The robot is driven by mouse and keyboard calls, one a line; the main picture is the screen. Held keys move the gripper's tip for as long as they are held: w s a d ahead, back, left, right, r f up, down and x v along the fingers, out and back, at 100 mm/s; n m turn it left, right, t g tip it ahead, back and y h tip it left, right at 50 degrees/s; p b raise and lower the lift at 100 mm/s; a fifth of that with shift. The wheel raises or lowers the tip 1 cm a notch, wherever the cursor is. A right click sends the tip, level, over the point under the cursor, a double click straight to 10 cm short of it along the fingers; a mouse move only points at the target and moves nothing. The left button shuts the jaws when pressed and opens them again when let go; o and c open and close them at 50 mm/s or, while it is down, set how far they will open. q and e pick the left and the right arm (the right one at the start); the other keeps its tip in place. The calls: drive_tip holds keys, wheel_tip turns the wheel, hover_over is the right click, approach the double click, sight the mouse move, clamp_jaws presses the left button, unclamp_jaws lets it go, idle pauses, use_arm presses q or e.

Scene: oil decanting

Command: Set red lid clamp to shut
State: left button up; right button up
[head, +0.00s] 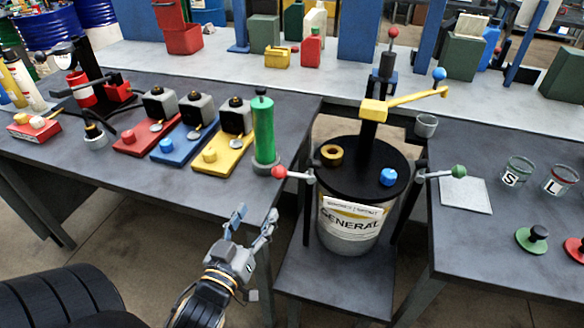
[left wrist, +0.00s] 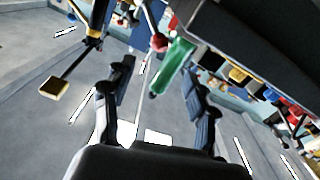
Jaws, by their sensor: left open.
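The red lid clamp shows as a red knob (head: 278,172) on a short grey arm. It points out to the left from the side of the drum labelled GENERAL (head: 350,225). The drum has a black lid (head: 362,166). A green-knobbed clamp (head: 458,170) points out to the right on the other side. My left gripper (head: 256,213) is open and empty, below and left of the red knob, apart from it. In the left wrist view a red knob (left wrist: 158,43) lies beyond the open fingers (left wrist: 157,92). My right gripper is not in view.
A green cylinder (head: 263,128) stands on the left table's edge, close behind the red knob. Red, blue and yellow trays (head: 228,158) sit beside it. The right table (head: 480,240) holds jars.

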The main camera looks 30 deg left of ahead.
sight(276, 178)
use_arm(q)
drive_tip(key=x, duration=0.3)
drive_tip(key=shift+w+r+p, duration=0.15)
drive_tip(key=shift+w+p, duration=0.2)
drive_tip(key=p+x, duration=0.1)
drive_tip(key=x, duration=0.8)
drive_tip(key=shift+w+a, duration=0.1)
drive_tip(key=shift+w+a+f, duration=0.15)
drive_tip(key=shift+w+f, duration=0.05)
drive_tip(key=shift+w, duration=0.45)
clamp_jaws()
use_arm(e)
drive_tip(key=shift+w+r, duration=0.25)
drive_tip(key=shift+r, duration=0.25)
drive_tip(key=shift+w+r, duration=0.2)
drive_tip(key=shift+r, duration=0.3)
